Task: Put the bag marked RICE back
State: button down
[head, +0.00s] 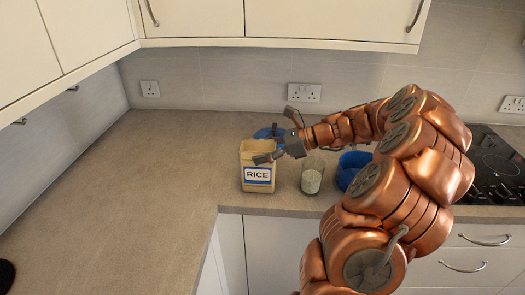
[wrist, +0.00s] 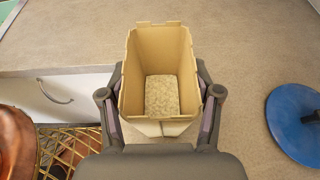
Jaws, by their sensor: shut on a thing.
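The tan bag marked RICE (head: 257,175) is upright at the front of the counter, its blue-framed label facing me. I cannot tell if its base touches the counter. In the wrist view the bag (wrist: 160,48) is open at the top, with pale grains low inside. My gripper (head: 267,156) is shut on the bag; in the wrist view its fingers (wrist: 160,100) press on the bag's two sides.
A glass (head: 313,176) holding pale grains stands right of the bag. A blue bowl (head: 350,172) is partly behind my arm. A blue lid with a dark knob (wrist: 292,125) lies on the counter (head: 160,165). A black hob (head: 495,160) is at the right.

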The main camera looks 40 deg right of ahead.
jog(key=shift+f, duration=0.1)
jog(key=shift+c, duration=1.1)
grip_release()
jog(key=b+v, duration=0.2)
jog(key=v, duration=1)
jog(key=s+a+f+n+g+h, duration=0.15)
jog(key=a+n+g, duration=0.35)
jog(key=a, duration=0.8)
jog(key=s+a+f+n+g+h, duration=0.1)
jog(key=s+a+f+n+g, duration=0.15)
jog(key=a+n, duration=0.85)
jog(key=s+a+f+n+g+h, duration=0.3)
jog(key=s+a+h, duration=0.1)
jog(key=s+a, duration=0.55)
jog(key=s+d+f+n+h, duration=0.3)
jog(key=s+f+n, duration=0.1)
jog(key=s+n, duration=0.3)
jog(key=s, duration=0.2)
jog(key=shift+s+d+f+h, duration=0.15)
jog(key=shift+s+f+h, duration=0.15)
jog(key=shift+s+h, duration=0.1)
